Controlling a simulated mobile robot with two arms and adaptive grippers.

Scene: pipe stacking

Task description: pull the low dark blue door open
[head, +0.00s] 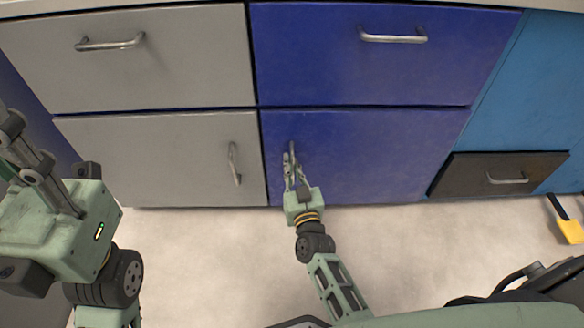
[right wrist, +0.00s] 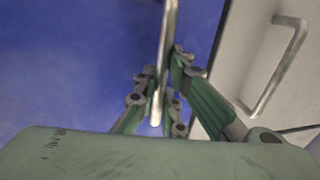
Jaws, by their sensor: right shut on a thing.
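The low dark blue door (head: 375,155) sits below a dark blue drawer and looks closed, flush with its neighbours. Its upright metal handle (head: 291,152) is near the door's left edge. My right gripper (head: 290,168) is at this handle; in the right wrist view its fingers (right wrist: 165,85) are on either side of the handle (right wrist: 165,60) and shut on it. The blue door face (right wrist: 70,70) fills the left of that view. My left gripper (head: 25,150) is at the left, away from the door; its fingertips are not clearly seen.
A grey door (head: 160,160) with its own handle (head: 235,163) adjoins on the left. Above are a grey drawer (head: 180,75) and the blue drawer (head: 390,75). A dark drawer (head: 470,175) is at the right. A yellow-headed tool (head: 570,231) lies on the right floor. The floor (head: 210,250) in front is clear.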

